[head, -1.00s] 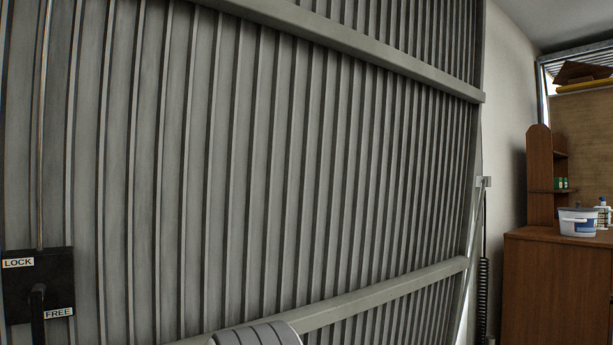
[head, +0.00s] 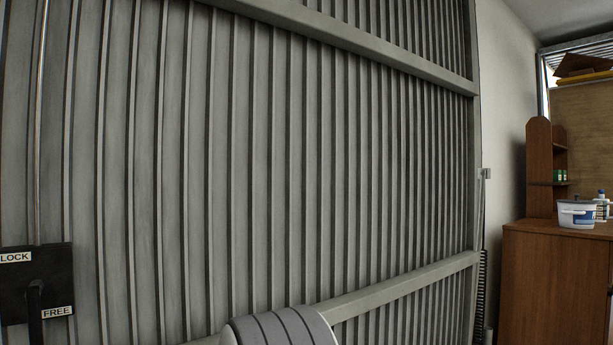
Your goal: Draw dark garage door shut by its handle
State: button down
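The garage door (head: 290,150) is a large ribbed grey metal panel that fills most of the head view. Its right edge stands close to the white wall. A black lock box (head: 50,270) with LOCK and FREE labels is at the lower left, with a dark handle (head: 35,305) on it and a thin rod running up. A rounded grey ribbed part at the bottom centre looks like my arm. My gripper is not in view, so its hold on the handle cannot be seen.
A brown wooden cabinet (head: 555,280) stands at the right, with a white bucket (head: 577,214) and bottles on top and a small shelf (head: 540,170) behind. A dark coil spring (head: 482,290) hangs beside the door's right edge.

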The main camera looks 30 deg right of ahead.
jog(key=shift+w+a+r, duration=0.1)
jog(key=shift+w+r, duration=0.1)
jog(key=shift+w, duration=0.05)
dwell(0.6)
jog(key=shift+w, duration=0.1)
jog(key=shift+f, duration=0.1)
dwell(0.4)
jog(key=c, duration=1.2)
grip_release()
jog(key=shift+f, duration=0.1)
